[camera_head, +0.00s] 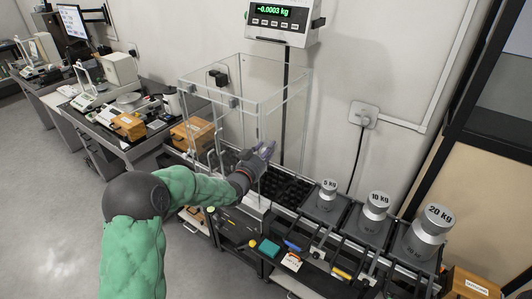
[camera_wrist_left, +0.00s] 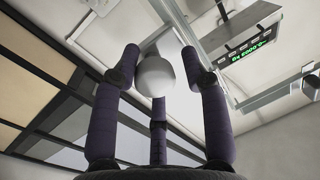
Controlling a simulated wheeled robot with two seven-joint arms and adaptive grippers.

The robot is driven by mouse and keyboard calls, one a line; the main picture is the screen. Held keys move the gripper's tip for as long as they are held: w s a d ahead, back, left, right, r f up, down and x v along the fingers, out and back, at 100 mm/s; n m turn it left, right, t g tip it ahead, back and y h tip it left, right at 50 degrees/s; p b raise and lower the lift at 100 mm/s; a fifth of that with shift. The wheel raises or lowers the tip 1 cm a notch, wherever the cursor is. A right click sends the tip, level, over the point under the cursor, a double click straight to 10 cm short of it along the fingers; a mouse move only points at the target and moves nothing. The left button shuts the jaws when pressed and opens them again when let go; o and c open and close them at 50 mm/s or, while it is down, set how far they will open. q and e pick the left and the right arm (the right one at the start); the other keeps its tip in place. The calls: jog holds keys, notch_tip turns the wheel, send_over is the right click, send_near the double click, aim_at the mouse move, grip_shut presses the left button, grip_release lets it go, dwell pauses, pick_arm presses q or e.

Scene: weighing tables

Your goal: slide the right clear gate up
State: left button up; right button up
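The clear box (camera_head: 246,62) stands on the bench under the scale display, with thin transparent panels and pale edges. Its right clear gate is hard to tell apart from the other see-through panels. Contact with a panel cannot be told. In the left wrist view my left gripper (camera_wrist_left: 160,75) has three fingers apart around a pale round shape (camera_wrist_left: 155,76); whether that shape is near or far is unclear. My right gripper is not in view.
Weights marked 5 kg (camera_head: 328,192), 10 kg (camera_head: 375,206) and 20 kg (camera_head: 430,228) stand right of the box. Small tools lie on the bench's front part. Another bench (camera_head: 110,135) with balances is at left.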

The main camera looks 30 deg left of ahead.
pick_arm(q)
jog(key=shift+r, duration=0.1)
jog(key=shift+s, duration=0.2)
jog(key=s, duration=1.1)
jog(key=shift+s+d, duration=0.3)
jog(key=shift+f, duration=0.2)
jog(key=s+d+f+n+g+h, duration=0.15)
jog(key=d+f+g, duration=0.4)
jog(key=f, duration=0.75)
jog(key=s+d+f+n+g+h, duration=0.1)
jog(key=s+d+f+g+h, duration=0.15)
jog(key=d+f, duration=0.85)
jog(key=s+d+f+g, duration=0.4)
jog(key=s+d+f, duration=0.1)
jog(key=s+f, duration=0.3)
jog(key=s+d+f+n+g+h, duration=0.1)
jog(key=s+d+f+g, duration=0.4)
jog(key=s+f, duration=0.4)
jog(key=shift+s+d+g, duration=0.3)
jog(key=shift+s+d, duration=0.5)
jog(key=shift+s, duration=0.3)
